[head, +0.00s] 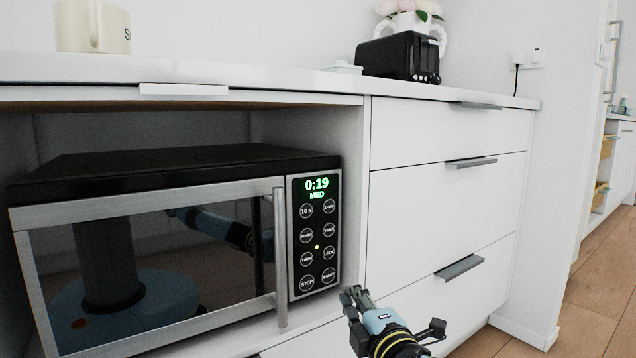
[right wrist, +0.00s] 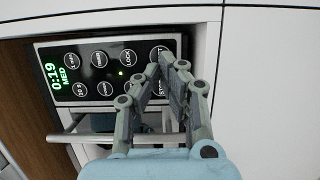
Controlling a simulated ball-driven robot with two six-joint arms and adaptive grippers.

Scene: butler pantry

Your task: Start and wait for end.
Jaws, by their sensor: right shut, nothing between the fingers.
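The microwave (head: 170,262) sits in an open cabinet niche with its door shut. Its control panel (head: 314,236) shows a green 0:19 and MED, with round buttons below, STOP and START at the bottom. A small yellow-green light glows among the buttons. The panel also shows in the right wrist view (right wrist: 85,62). My right gripper (head: 352,294) is shut and empty, just right of and below the panel in the head view. In the right wrist view its fingertips (right wrist: 167,62) overlap the START and STOP end of the panel; contact cannot be told. My left gripper is not in view.
The vertical door handle (head: 280,255) stands out left of the panel. White drawers (head: 445,205) with grey pulls lie to the right. A mug (head: 93,27) and a black toaster (head: 398,57) stand on the counter (head: 230,72). Wood floor is free at right.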

